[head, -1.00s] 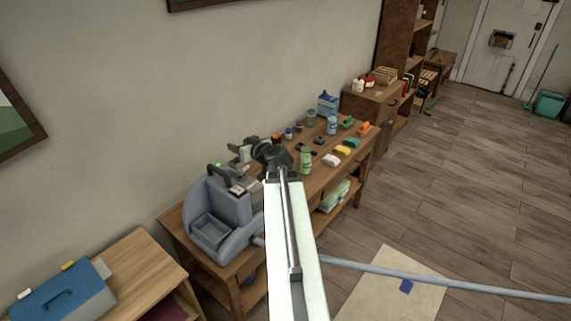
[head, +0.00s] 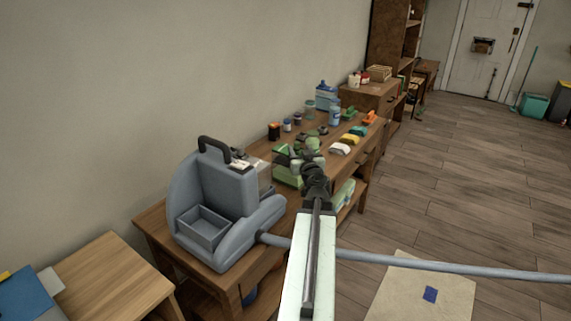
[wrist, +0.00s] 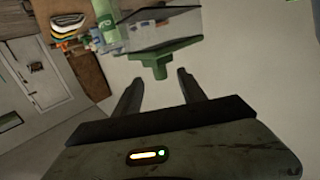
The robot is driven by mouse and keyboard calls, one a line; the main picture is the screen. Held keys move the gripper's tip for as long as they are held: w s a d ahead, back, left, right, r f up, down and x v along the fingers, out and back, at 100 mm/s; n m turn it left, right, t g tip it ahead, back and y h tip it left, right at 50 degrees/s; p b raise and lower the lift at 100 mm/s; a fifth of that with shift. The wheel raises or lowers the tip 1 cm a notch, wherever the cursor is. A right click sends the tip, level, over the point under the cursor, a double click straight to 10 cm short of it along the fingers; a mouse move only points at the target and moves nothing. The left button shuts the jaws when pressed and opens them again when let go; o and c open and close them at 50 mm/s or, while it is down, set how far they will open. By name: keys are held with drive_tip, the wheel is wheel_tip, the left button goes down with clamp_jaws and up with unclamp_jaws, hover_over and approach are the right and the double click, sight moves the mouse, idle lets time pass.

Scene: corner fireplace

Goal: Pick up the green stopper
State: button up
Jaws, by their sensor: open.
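The green stopper (wrist: 154,66) shows in the wrist view as a T-shaped green piece at the edge of a clear, dark-rimmed container (wrist: 165,45). My gripper (wrist: 159,78) is open, with one finger on each side of the line to the stopper. The stopper lies just beyond the fingertips, and nothing is held. In the head view my gripper (head: 290,154) is over the workbench, to the right of the grey machine (head: 222,195). I cannot make out the stopper for certain there, among green shapes partly hidden by my wrist.
Bottles and jars, including a blue bottle (head: 335,115), and coloured blocks such as a yellow one (head: 351,138) stand on the workbench (head: 150,225). A grey-blue hose (head: 450,268) runs right from the machine. The wooden floor (head: 470,180) is open on the right.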

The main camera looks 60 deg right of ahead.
sight(298, 147)
drive_tip(key=shift+s+d, duration=0.1)
drive_tip(key=shift+d, duration=0.1)
drive_tip(key=shift+x, duration=1.5)
drive_tip(key=x, duration=0.5)
drive_tip(key=shift+a, duration=0.2)
clamp_jaws()
